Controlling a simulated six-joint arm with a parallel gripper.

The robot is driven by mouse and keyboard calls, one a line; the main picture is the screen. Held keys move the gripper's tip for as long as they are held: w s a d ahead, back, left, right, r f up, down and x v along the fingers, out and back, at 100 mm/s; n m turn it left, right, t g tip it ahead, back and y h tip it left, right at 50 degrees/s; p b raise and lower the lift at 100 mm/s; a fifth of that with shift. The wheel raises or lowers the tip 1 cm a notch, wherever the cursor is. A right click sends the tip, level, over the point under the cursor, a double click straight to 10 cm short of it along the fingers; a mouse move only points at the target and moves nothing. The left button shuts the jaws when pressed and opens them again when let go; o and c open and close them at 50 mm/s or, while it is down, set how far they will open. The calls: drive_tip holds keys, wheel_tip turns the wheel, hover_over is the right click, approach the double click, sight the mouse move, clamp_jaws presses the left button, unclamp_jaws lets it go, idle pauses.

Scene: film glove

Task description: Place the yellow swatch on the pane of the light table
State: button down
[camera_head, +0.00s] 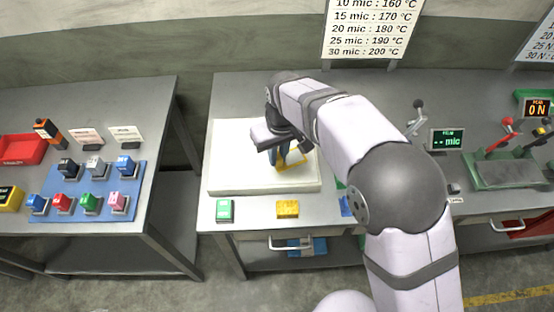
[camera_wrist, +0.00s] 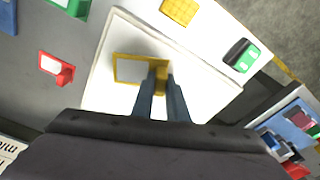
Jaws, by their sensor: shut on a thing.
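The yellow swatch (camera_wrist: 140,56), a thin yellow frame around a pale window with a tab at one end, is gripped by my gripper (camera_wrist: 161,76). In the head view the swatch (camera_head: 295,162) shows just right of my fingertips (camera_head: 280,163), over the right part of the light table (camera_head: 225,186). The light table is a white box with a bright pane (camera_head: 235,142) on top; the pane also shows in the wrist view (camera_wrist: 103,98). My gripper points down over the pane. I cannot tell whether the swatch touches it.
A yellow block (camera_head: 288,208) and a green block (camera_head: 225,210) stand in front of the light table. Small coloured items stand on a blue mat (camera_head: 132,180) on the left table. A mic display (camera_head: 446,141) and a lever device (camera_head: 505,170) stand at right.

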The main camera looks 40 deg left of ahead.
drive_tip(key=shift+f+p, duration=0.65)
drive_tip(key=shift+f, duration=1.25)
drive_tip(key=shift+f, duration=0.15)
drive_tip(key=c, duration=1.7)
unclamp_jaws()
drive_tip(key=shift+c, duration=0.2)
